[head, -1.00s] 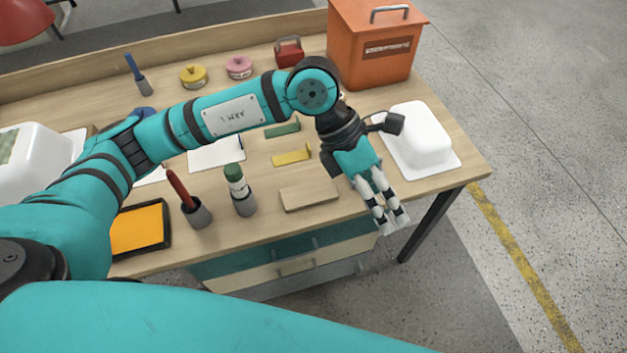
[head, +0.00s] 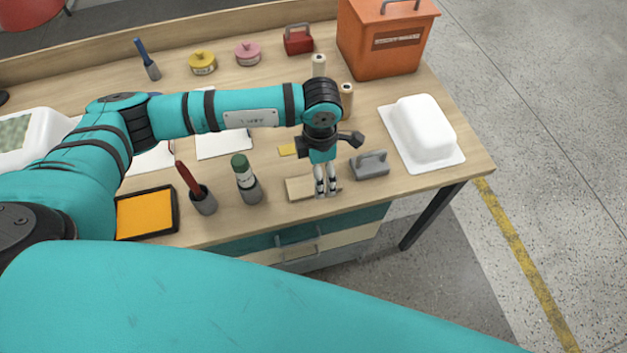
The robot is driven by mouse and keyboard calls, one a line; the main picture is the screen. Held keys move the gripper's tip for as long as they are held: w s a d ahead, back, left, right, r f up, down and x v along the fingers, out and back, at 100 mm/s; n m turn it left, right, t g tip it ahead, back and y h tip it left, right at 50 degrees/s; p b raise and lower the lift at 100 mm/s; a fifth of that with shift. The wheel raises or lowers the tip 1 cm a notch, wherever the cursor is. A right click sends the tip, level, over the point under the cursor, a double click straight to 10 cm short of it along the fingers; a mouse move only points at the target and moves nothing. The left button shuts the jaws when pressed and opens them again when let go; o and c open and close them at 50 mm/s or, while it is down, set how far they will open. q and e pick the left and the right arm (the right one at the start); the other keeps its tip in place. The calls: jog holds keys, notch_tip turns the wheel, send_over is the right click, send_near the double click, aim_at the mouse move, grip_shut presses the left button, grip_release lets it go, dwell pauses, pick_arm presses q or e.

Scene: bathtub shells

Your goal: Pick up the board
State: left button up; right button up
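The board (head: 299,189) is a small, flat, light wooden piece lying near the front edge of the workbench in the head view. My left gripper (head: 326,192) points down over the right part of the board. Its two pale fingers with dark bands stand a little apart, with a narrow gap between them. The fingers hide part of the board, and I cannot tell whether the tips touch it. My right gripper is not in view.
A grey handled block (head: 369,165) stands close right of the gripper. A green-capped bottle in a grey holder (head: 246,180) stands left of the board. A white tub shell (head: 424,132) is at the right, an orange box (head: 385,45) behind.

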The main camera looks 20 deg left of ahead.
aim_at(313, 185)
pick_arm(q)
jog(key=shift+w+a+f+p, duration=0.15)
jog(key=shift+f+p, duration=0.35)
jog(key=shift+f, duration=0.95)
jog(key=shift+w+a+f+p, duration=0.15)
jog(key=shift+f+p, duration=0.35)
jog(key=shift+f, duration=0.9)
jog(key=shift+d, duration=0.1)
jog(key=c, duration=1.3)
